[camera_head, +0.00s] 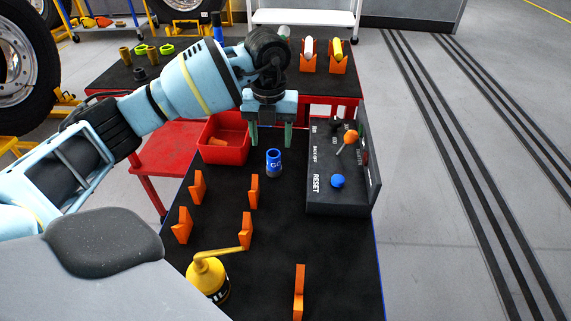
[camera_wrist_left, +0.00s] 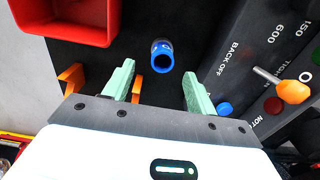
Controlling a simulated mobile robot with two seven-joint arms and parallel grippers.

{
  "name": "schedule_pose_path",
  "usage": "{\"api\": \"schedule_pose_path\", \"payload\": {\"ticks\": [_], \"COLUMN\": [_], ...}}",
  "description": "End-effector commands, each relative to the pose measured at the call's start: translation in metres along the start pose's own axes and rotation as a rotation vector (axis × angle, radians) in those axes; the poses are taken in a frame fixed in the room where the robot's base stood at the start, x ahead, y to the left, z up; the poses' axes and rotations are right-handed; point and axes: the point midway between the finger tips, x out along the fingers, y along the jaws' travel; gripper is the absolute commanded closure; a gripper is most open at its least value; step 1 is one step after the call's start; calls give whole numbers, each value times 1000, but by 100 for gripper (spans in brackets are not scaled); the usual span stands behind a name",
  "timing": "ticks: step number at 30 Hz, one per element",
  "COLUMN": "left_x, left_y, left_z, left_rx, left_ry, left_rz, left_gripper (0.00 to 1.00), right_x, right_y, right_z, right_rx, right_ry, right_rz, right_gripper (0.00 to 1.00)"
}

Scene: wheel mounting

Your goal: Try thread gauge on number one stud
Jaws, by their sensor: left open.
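The thread gauge appears to be the blue cylinder with "GO" lettering (camera_head: 273,162), upright on the black tabletop with an open top. It also shows in the left wrist view (camera_wrist_left: 161,56), just beyond the fingertips and roughly between their lines. My left gripper (camera_head: 271,142) is open and empty, pointing down a little behind and above the gauge, apart from it. Its green fingers (camera_wrist_left: 158,82) are spread wide. A wheel (camera_head: 18,75) stands at the far left; no numbered stud can be made out. My right gripper is not in view.
A dark control box (camera_head: 340,190) with an orange-tipped lever stands right of the gauge. A red bin (camera_head: 224,132) is behind left. Several orange holders (camera_head: 254,190) and a yellow oil can (camera_head: 209,278) occupy the front. A second bench (camera_head: 185,80) lies behind.

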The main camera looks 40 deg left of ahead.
Motion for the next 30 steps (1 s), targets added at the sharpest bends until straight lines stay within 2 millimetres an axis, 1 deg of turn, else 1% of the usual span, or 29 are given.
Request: {"api": "schedule_pose_path", "payload": {"ticks": [1,7,11,15,20,22,26,30], "left_x": [3,4,16,27,29,33,48,69], "left_y": [0,0,0,0,-1,-1,-2,-3], "left_z": [0,0,0,0,0,-1,-2,-2], "left_rx": [0,1,0,1,1,1,1,1], "left_ry": [1,1,2,2,1,2,4,3], "left_rz": [0,0,0,0,-1,0,2,1], "left_gripper": [43,43,43,43,43,43,43,43], "right_x": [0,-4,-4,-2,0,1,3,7], "right_y": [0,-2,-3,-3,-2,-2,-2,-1], "right_z": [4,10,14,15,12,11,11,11], "right_rx": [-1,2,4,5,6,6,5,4], "right_ry": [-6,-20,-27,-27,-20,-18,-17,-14], "right_rz": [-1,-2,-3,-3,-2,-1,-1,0], "right_gripper": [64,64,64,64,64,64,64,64]}}
